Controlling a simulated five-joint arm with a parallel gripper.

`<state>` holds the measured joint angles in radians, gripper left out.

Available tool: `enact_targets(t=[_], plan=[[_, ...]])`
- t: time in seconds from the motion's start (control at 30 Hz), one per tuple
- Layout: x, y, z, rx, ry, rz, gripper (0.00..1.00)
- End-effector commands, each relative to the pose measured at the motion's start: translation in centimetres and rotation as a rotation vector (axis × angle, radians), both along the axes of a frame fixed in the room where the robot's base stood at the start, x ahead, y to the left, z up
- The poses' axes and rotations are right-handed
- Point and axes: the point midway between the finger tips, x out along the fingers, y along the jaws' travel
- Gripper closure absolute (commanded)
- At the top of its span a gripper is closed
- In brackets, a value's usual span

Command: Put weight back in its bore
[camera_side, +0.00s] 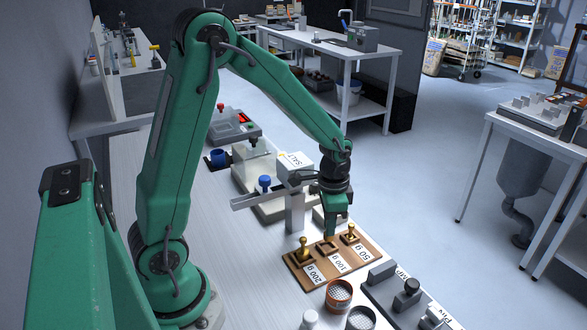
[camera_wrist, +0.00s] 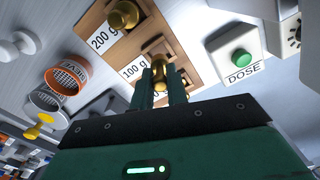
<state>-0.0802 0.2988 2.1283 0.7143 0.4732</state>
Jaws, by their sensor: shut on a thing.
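The wooden weight block (camera_side: 372,252) carries the labels 200 g, 100 g and 50 g; part of it shows in the wrist view (camera_wrist: 100,14). A brass weight (camera_side: 303,249) stands at the 200 g place and also shows in the wrist view (camera_wrist: 124,15). Another brass weight (camera_side: 351,233) stands at the 50 g place. My gripper (camera_side: 331,228) hangs over the 100 g place. In the wrist view, my fingers (camera_wrist: 165,80) are shut on a brass weight (camera_wrist: 160,66), largely hidden. The side view does not clearly show its bottom clearance.
The salt hopper (camera_side: 294,167) stands behind the block. A panel with a green DOSE button (camera_wrist: 237,57) is close to my gripper. An orange-rimmed sieve (camera_side: 338,294) and a grey mesh cup (camera_side: 361,319) stand in front. Bare bench (camera_side: 225,240) lies left.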

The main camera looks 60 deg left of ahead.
Motion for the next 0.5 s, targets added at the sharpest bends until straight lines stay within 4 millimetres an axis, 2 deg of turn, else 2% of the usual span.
enact_targets(t=[0.23, 0.5], plan=[[-0.1, 0.0, -2.7, -0.001, 0.004, 0.000, 1.00], [0.0, 0.0, -3.3, 0.000, 0.001, 0.000, 1.00]])
